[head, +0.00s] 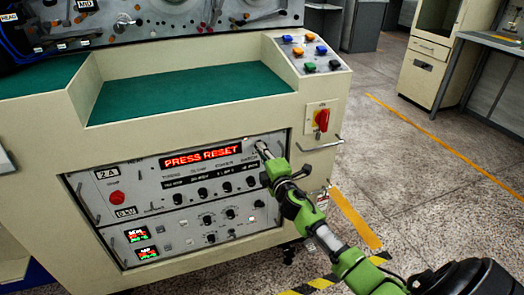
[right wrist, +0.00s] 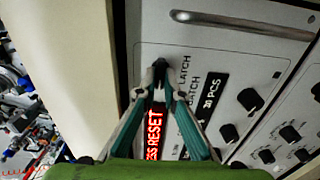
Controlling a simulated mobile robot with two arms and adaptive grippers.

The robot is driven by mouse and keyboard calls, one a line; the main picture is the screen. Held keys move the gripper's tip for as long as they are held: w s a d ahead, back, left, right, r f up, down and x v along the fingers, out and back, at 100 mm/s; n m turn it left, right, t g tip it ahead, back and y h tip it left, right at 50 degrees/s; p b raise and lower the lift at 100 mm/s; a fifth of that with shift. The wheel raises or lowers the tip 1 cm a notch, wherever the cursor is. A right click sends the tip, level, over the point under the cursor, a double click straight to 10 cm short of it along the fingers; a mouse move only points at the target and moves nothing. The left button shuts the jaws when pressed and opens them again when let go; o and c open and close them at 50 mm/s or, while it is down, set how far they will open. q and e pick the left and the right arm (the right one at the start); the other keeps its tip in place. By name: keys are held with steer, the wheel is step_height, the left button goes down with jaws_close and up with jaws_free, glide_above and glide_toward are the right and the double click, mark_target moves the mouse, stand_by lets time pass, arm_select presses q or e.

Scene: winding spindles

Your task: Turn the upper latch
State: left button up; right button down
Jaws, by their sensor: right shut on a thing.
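The control panel (head: 150,195) on the front of the cream machine has a red lit display (head: 201,157) reading "PRESS RESET". My right gripper (head: 262,147) is at the panel's upper right corner, just right of the display. In the right wrist view its green fingers (right wrist: 161,73) come together at the panel face, beside printed "LATCH" labels. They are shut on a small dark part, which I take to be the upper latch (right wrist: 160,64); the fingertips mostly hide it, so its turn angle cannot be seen. My left gripper is not in view.
Several black knobs (right wrist: 250,99) sit close by on the panel. A metal handle (right wrist: 250,23) shows near the fingers. A red rotary switch (head: 322,120) and a button box (head: 311,53) are above right. Open floor (head: 420,170) lies to the right.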

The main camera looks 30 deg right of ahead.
steer(key=c, duration=2.2)
jaws_free()
steer(key=shift+o, duration=0.2)
steer(key=v, duration=1.2)
steer(key=shift+f, duration=0.1)
